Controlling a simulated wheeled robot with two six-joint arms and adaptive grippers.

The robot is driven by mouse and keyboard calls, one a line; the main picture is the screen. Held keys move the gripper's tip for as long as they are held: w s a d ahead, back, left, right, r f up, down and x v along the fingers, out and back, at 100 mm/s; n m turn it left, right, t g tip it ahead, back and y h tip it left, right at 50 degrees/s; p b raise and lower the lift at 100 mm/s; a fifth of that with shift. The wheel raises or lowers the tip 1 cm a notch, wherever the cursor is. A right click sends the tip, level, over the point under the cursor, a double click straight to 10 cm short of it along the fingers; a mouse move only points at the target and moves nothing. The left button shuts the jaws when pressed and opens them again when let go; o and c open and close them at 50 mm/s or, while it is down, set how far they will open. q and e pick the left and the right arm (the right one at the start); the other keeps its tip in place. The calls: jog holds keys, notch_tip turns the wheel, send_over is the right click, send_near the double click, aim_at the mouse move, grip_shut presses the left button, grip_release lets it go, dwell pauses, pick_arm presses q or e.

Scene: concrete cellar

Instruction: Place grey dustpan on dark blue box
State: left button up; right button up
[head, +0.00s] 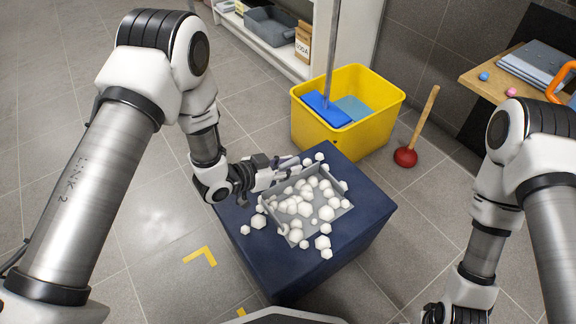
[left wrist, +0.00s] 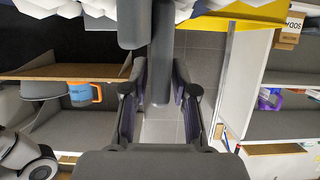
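The grey dustpan (head: 335,216) is a shallow tray heaped with white balls (head: 305,203). It appears to rest on top of the dark blue box (head: 262,262); any small gap beneath is hidden. My left gripper (head: 291,166) is at the dustpan's upper left side. In the left wrist view a grey bar (left wrist: 163,55), seemingly the dustpan's handle, lies between the fingers. I cannot tell whether the fingers press on it. My right gripper is mostly outside the head view, at the bottom edge.
More white balls lie loose on the box around the dustpan. A yellow bucket (head: 347,139) with a blue mop stands behind the box. A red plunger (head: 405,157) stands to its right. A white shelf (head: 343,40) is at the back.

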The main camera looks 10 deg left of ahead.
pick_arm(q)
jog(key=shift+r, duration=0.2)
jog(key=p+v, duration=0.6)
jog(key=v, duration=0.6)
jog(key=shift+f, duration=0.2)
